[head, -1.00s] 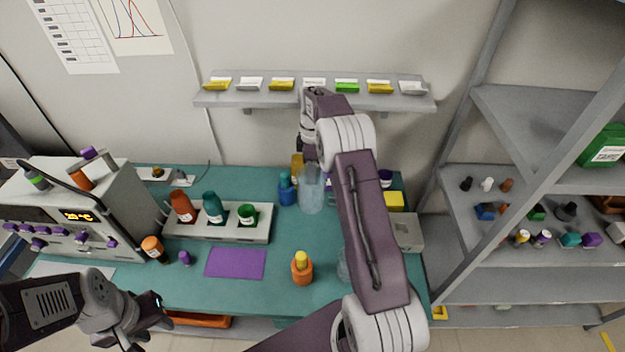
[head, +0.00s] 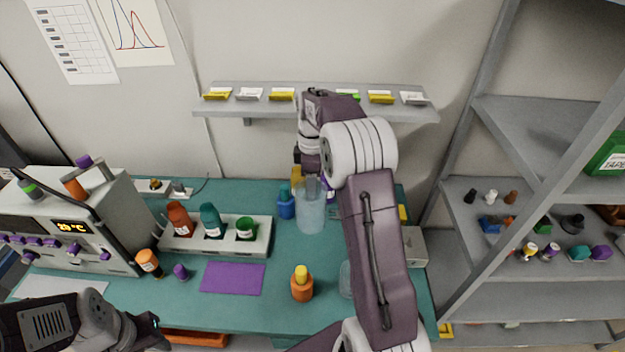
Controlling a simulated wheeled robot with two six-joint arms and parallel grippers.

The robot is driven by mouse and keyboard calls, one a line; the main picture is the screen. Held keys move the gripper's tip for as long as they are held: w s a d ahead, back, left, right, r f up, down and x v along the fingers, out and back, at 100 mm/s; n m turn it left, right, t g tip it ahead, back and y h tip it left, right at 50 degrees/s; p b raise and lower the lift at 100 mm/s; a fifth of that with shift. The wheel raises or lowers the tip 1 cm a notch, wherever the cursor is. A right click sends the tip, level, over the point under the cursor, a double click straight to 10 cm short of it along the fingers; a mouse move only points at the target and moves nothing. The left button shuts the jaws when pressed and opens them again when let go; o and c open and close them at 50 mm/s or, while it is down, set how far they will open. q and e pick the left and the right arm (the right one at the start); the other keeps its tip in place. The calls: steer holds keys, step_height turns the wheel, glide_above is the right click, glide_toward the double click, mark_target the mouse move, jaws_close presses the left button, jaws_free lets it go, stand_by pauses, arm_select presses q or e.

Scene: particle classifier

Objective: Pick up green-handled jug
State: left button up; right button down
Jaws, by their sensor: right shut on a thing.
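A clear, pale-blue jug (head: 311,212) stands upright at the back middle of the teal bench, beside a blue bottle. No green handle shows; that side is hidden by my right arm and gripper. My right gripper (head: 308,166) is at the top of the jug, reaching down from above and behind. It is shut on the jug, though its fingertips are mostly hidden. My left gripper (head: 150,332) is low at the left, in front of the bench and far from the jug. Its jaws are too unclear to judge.
A blue bottle (head: 286,204) and a yellow item (head: 297,177) stand close to the jug. An orange bottle (head: 302,287) and a clear vessel (head: 346,281) are nearer the front. A rack (head: 215,246) of bottles is left. A wall shelf (head: 220,108) hangs above.

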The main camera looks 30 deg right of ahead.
mark_target(310, 220)
steer(key=s+a+b, duration=0.1)
steer(key=s, duration=0.1)
steer(key=s+a+b, duration=0.1)
steer(key=s+a, duration=0.1)
steer(key=s, duration=0.1)
steer(key=s+a+b, duration=0.1)
steer(key=s+a, duration=0.1)
steer(key=s, duration=0.1)
steer(key=shift+s+a, duration=0.1)
steer(key=shift+s, duration=0.1)
steer(key=shift+s+a, duration=0.65)
steer(key=shift+s, duration=0.35)
